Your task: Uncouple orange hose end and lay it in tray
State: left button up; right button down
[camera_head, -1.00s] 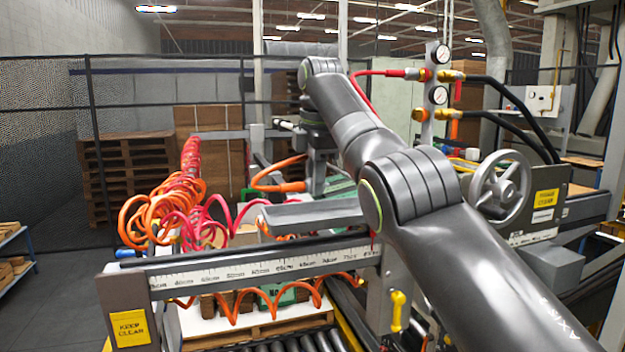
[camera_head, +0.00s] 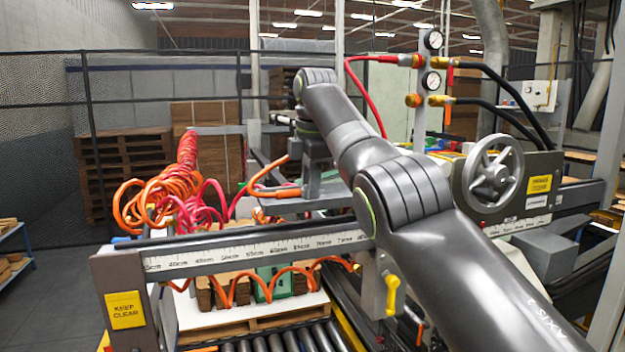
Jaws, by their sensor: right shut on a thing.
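My right gripper (camera_head: 314,180) hangs from the arm that comes in from the lower right, and its jaws point down. It is shut on the orange hose end (camera_head: 278,192), which lies roughly level and sticks out to the left. The fingertips are small and partly hidden. My left gripper is out of view.
Coiled orange and red hoses (camera_head: 165,205) hang at the left. A ruled beam (camera_head: 250,259) crosses in front, with another orange coil (camera_head: 265,285) sagging below it. A handwheel (camera_head: 492,175) and black hoses (camera_head: 505,80) stand right. Rollers and a pallet with blocks lie below.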

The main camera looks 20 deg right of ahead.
jog(key=shift+w+a, duration=0.2)
jog(key=c, duration=1.5)
grip_release()
jog(key=shift+f, duration=0.1)
jog(key=o, duration=0.5)
jog(key=shift+s+d, duration=0.1)
jog(key=shift+c, duration=1.4)
